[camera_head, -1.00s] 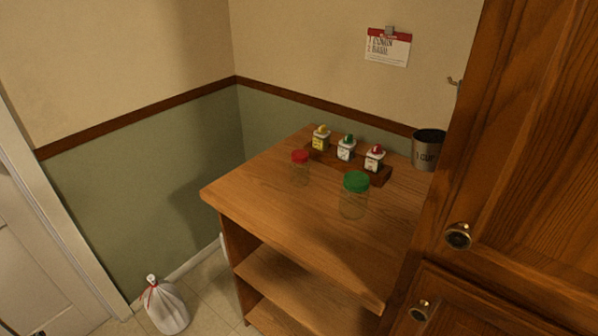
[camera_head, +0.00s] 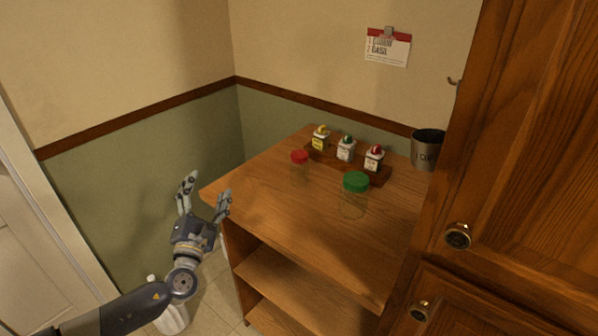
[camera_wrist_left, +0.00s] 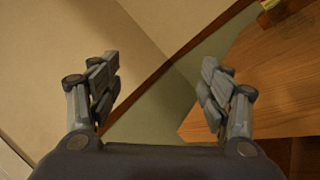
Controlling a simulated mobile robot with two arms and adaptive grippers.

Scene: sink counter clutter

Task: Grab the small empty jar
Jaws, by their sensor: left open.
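A small clear jar with a red lid (camera_head: 300,169) stands upright near the back left of the wooden counter. It looks empty. A larger clear jar with a green lid (camera_head: 355,196) stands to its right and nearer the front. My left gripper (camera_head: 206,189) is open and empty, just off the counter's left corner, apart from both jars. In the left wrist view its spread fingers (camera_wrist_left: 160,80) have nothing between them. Part of something small shows at the upper right edge there, too cut off to name. My right gripper is not in view.
A wooden rack with several small shaker bottles (camera_head: 346,149) stands behind the jars. A metal cup (camera_head: 427,149) is at the back right. A wooden cabinet (camera_head: 520,150) blocks the right side. The counter's front left (camera_head: 260,215) is clear.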

